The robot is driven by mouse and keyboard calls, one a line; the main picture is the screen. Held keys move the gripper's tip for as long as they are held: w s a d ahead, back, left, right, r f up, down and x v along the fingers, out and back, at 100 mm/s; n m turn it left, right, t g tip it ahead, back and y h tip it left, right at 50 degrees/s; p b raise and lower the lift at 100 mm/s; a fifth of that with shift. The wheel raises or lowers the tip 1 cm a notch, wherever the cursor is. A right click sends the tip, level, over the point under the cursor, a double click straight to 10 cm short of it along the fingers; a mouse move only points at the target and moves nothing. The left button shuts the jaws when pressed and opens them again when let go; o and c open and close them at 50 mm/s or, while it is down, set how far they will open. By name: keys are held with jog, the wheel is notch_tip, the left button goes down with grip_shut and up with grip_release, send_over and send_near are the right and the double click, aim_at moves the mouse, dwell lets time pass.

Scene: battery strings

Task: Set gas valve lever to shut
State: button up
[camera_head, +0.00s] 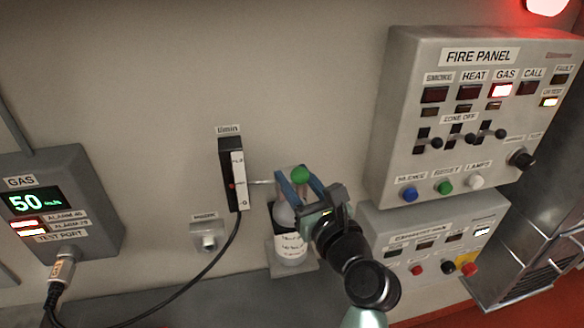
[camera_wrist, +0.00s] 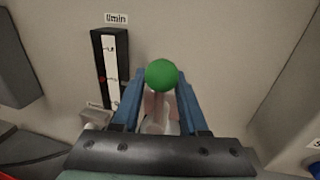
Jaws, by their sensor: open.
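A green ball knob (camera_head: 300,174), which looks like the end of the gas valve lever, sits above a white labelled gas bottle (camera_head: 289,246) by the wall. In the wrist view the green knob (camera_wrist: 162,74) shows at the fingertips, with a pale stem below it. My gripper (camera_head: 293,181) is open. Its two blue fingers (camera_wrist: 158,92) stand on either side of the knob and stem, and I cannot tell whether either touches. The lever's pivot and the bottle's neck are largely hidden by my gripper.
A flow gauge (camera_head: 230,174) marked l/min is left of the bottle, with a thin tube leading towards it. A black cable runs from the gauge to the gas detector (camera_head: 62,205), which reads 50. The fire panel (camera_head: 480,115), its GAS lamp lit, juts out at right.

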jog(key=shift+x, duration=0.8)
jog(key=shift+c, duration=0.2)
grip_shut()
